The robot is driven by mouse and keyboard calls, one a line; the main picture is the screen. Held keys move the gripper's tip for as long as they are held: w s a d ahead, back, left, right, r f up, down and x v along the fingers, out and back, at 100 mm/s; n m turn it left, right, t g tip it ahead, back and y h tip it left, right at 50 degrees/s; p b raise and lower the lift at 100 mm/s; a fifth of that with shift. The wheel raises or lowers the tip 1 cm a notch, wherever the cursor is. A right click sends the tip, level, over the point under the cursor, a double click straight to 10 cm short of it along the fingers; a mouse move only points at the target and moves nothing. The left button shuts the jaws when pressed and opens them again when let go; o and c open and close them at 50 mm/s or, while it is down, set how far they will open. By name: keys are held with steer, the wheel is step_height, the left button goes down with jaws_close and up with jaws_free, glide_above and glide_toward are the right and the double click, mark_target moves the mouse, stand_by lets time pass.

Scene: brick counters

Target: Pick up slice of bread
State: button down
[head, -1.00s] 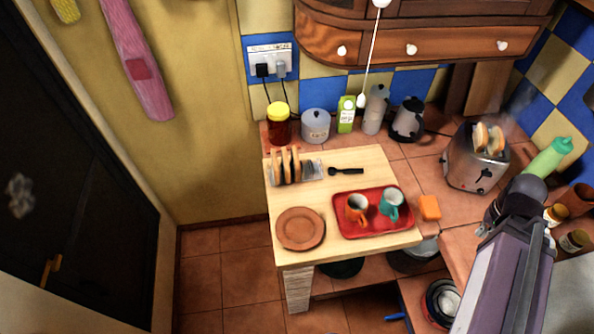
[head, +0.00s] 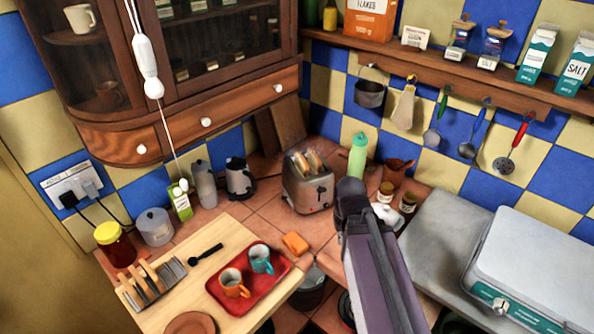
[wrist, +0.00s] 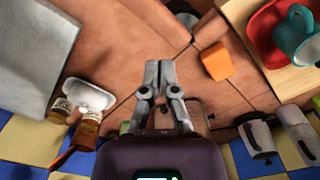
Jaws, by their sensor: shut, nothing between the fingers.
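Slices of bread (head: 313,160) stick up out of the chrome toaster (head: 310,190) at the middle of the tiled counter. More bread slices (head: 152,272) stand upright in a metal rack (head: 170,272) on the wooden board at lower left. My gripper (wrist: 159,66) is shut and empty in the wrist view, its fingertips together above the tiled counter. In the head view my arm reaches up from below, right of the toaster, and hides the fingers. In the wrist view my gripper partly covers what seems to be the toaster; no bread is clear there.
A red tray (head: 225,298) holds an orange mug (head: 233,283) and a teal mug (head: 261,259). An orange sponge (head: 295,243) lies beside it. A green bottle (head: 357,155) and small jars (head: 386,195) stand right of the toaster. A kettle (head: 239,178) stands to its left.

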stand_by(0.4)
steer(key=c, duration=0.9)
jaws_free()
steer(key=shift+w, duration=0.1)
steer(key=o, duration=0.3)
steer(key=shift+w+r, duration=0.25)
steer(key=shift+w, duration=0.1)
steer(key=shift+o, duration=0.4)
steer(key=w+a+r+n+p, duration=0.1)
steer(key=w+r+p, duration=0.3)
steer(key=w, duration=0.6)
steer(key=w+a+r+n+p, duration=0.1)
steer(key=w+a+r+p, duration=0.2)
steer(key=w, duration=0.6)
steer(key=shift+w+r+p, duration=0.35)
steer(key=shift+r+p, duration=0.55)
steer(key=shift+p, duration=0.25)
step_height(320, 180, up, 6)
steer(key=n+p, duration=0.2)
steer(key=p, duration=0.4)
glide_above(301, 157)
steer(key=shift+d, duration=0.1)
steer(key=shift+f, duration=0.25)
step_height(301, 157, down, 8)
steer(key=b, duration=0.8)
steer(key=shift+f+b, duration=0.15)
steer(key=shift+b, duration=0.25)
